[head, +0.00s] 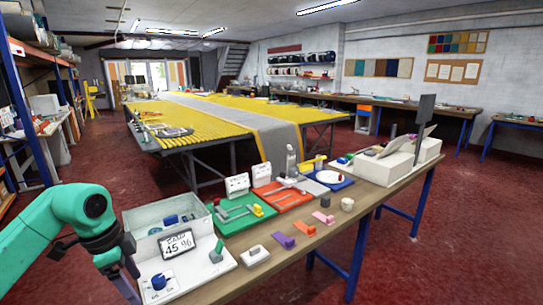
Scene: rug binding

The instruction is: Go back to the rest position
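My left arm (55,225) comes in from the left, teal with a dark joint. It bends down beside the front left corner of the workbench, left of the white tray (210,262). Its lower end runs toward the bottom edge, and I cannot see gripper fingers there. My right arm and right gripper do not show. No held object is visible.
The wooden workbench (340,232) carries a clear bin (165,218), a display reading 45 % (176,243), a green tray (240,215), an orange tray (283,196), and small coloured blocks along its front. Red floor (440,240) lies open at right.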

